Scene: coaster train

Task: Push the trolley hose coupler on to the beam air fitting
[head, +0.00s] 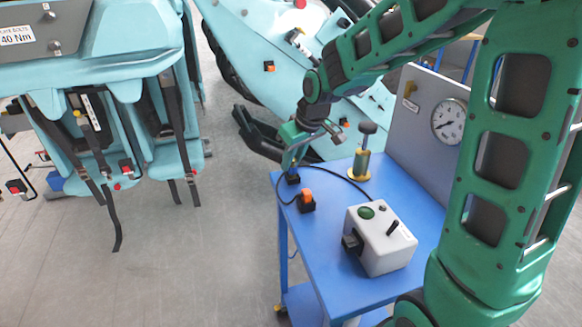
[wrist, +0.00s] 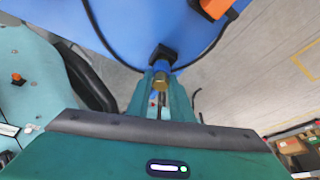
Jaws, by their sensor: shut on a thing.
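My gripper (head: 291,166) is above the far left corner of the blue trolley. In the wrist view my gripper (wrist: 160,100) is shut on the hose coupler (wrist: 161,78), which has a blue body, a black end and a brass-coloured part between the fingers. In the head view the coupler (head: 292,178) is small and partly hidden by the fingers. A black hose (head: 338,170) loops from it over the trolley top. I cannot pick out the beam air fitting with certainty; the turquoise car (head: 120,60) at the left carries several small fittings and straps.
The blue trolley (head: 330,240) bears a white control box (head: 381,238), an orange-and-black block (head: 306,201), a brass post with a dark knob (head: 362,155) and a gauge panel (head: 425,125). Another turquoise car (head: 290,70) stands behind. Grey floor (head: 215,240) lies open between car and trolley.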

